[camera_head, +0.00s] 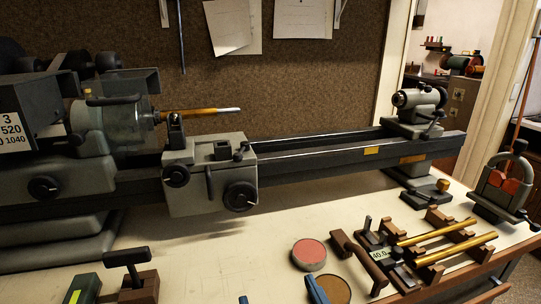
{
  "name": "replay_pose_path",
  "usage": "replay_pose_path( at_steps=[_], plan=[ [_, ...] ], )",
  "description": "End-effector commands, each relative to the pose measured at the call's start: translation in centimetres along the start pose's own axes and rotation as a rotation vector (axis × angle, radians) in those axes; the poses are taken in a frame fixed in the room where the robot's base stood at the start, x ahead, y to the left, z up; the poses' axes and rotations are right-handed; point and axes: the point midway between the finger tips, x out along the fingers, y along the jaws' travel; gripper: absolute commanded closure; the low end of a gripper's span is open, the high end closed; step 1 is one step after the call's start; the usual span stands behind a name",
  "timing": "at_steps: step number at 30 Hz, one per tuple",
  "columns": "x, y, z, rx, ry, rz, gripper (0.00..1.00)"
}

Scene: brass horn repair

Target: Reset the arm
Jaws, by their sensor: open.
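Two blue pieces show at the bottom edge, a small tip (243,299) and a longer slanted bar (316,290). The task names no other object.
A grey lathe (210,175) with a long dark bed spans the bench (200,245). Near the front are a round red pad (309,253), a brown disc (336,289), a dark block with a T-handle (137,285), and a wooden rack with brass rods (440,255).

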Motion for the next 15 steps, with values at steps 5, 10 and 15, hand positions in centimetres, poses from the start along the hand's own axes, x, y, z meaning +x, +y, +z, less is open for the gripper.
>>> replay_pose_path(
  at_steps=[5, 10, 15],
  plan=[
    [-1.4, 0.8, 1.4, -0.002, -0.02, 0.0, 0.1],
    [-3.3, 1.9, 3.1, 0.0, -0.045, -0.001, 0.1],
    [-6.1, 3.2, 5.1, 0.007, -0.076, 0.002, 0.1]
  ],
)
